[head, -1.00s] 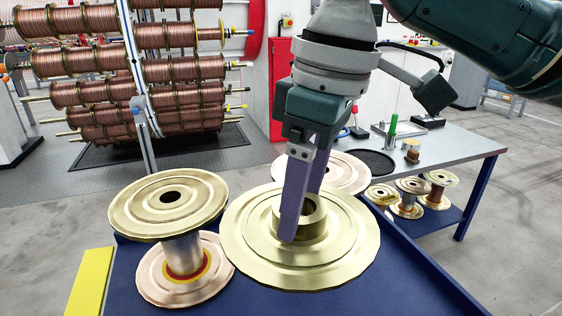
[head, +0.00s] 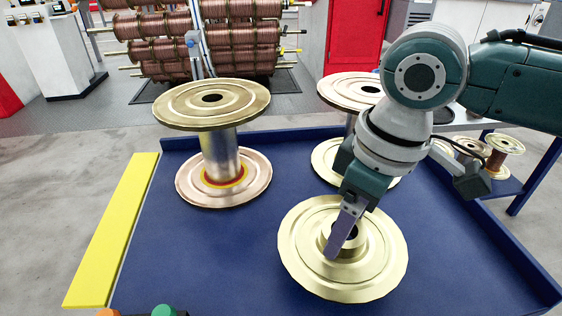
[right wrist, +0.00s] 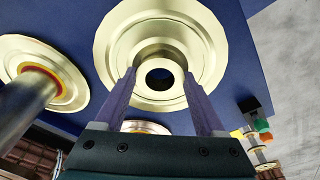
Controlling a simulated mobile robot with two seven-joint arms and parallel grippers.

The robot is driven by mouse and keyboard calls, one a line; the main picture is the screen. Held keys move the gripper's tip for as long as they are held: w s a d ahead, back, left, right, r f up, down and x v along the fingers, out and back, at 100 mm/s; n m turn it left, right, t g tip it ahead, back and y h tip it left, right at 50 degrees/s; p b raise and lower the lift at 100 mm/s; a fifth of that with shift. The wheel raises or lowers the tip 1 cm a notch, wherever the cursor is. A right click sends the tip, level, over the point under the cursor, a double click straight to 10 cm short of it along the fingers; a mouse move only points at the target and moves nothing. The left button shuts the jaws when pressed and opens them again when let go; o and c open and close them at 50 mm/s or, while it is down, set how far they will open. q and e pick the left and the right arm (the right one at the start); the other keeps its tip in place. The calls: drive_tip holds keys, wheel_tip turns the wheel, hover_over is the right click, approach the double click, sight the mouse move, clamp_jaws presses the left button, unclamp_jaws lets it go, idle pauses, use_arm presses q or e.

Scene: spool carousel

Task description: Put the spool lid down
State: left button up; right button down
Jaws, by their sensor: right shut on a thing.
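The spool lid (head: 306,268) is a pale gold round disc with a raised hub and a centre hole. It is over the front middle of the blue table top, roughly level; I cannot tell whether it touches the surface. My right gripper (head: 343,242) is shut on the lid's hub, with one purple finger showing in the head view. In the right wrist view both fingers (right wrist: 160,76) flank the hub of the lid (right wrist: 112,40). My left gripper is not in view.
A full-height spool (head: 221,142) stands on the blue table (head: 200,262) at back left, and another spool (head: 349,91) stands behind my right arm. A yellow strip (head: 112,232) runs along the left edge. The left front of the table is clear.

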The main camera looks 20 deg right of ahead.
sight(360, 237)
drive_tip(key=shift+f+b, duration=0.8)
drive_tip(key=shift+f, duration=1.3)
drive_tip(key=shift+f, duration=0.1)
unclamp_jaws()
drive_tip(key=shift+f, duration=0.1)
drive_tip(key=r+p, duration=0.1)
drive_tip(key=r, duration=0.2)
drive_tip(key=s+r+p, duration=0.1)
drive_tip(key=r+p, duration=0.1)
drive_tip(key=r, duration=0.2)
drive_tip(key=d+r+p, duration=0.1)
drive_tip(key=r, duration=0.3)
drive_tip(key=shift+s, duration=0.15)
drive_tip(key=shift+s+r+p, duration=0.15)
drive_tip(key=shift+r+p, duration=0.2)
drive_tip(key=shift+r, duration=0.25)
